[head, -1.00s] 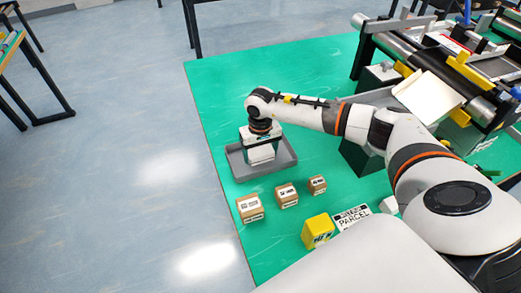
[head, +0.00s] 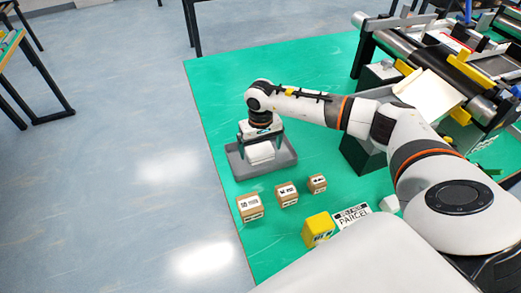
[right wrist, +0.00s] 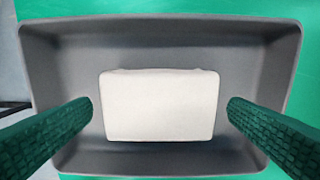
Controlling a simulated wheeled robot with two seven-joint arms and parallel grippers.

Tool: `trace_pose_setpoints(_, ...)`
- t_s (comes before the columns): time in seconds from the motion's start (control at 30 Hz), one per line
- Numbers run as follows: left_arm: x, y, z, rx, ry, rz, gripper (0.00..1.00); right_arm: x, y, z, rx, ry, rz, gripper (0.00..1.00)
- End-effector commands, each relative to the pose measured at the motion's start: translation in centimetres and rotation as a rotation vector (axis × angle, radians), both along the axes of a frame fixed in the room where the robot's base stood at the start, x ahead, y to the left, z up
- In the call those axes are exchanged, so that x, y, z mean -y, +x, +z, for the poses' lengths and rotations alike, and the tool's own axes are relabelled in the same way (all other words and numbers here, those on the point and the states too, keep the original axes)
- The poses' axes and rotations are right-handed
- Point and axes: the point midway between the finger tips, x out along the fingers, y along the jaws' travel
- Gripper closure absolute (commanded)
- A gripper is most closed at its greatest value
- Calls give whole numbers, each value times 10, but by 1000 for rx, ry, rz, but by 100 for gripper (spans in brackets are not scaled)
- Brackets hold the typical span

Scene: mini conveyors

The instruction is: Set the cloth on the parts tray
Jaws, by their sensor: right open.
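The cloth (head: 261,153) is a white folded block lying in the grey parts tray (head: 287,160) on the green table. In the right wrist view the cloth (right wrist: 159,105) rests on the tray's floor near the middle, and the tray's walls (right wrist: 285,65) surround it. My right gripper (head: 261,138) is open above the tray. In the right wrist view its two green fingers (right wrist: 160,118) stand apart on either side of the cloth, with clear gaps. My left gripper is not in view.
Several small boxes, among them a brown box (head: 250,207) and a yellow one (head: 318,230), stand in front of the tray. A parcel sign (head: 351,216) lies beside them. Conveyors (head: 440,60) fill the back right. The green table (head: 230,90) is clear behind the tray.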

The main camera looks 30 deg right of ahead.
Motion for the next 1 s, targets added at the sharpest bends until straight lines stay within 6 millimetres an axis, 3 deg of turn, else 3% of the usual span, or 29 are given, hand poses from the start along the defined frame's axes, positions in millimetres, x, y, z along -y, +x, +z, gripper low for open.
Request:
trace_pose_setpoints(0.3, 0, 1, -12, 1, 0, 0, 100, 0, 1, 68, 5, 0, 1, 1)
trace_pose_setpoints(0.5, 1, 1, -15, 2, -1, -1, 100, 0, 0, 95, 1, 0, 1, 1)
trace_pose_setpoints(1.0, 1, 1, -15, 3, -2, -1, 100, 0, 0, 103, -1, 0, 1, 1)
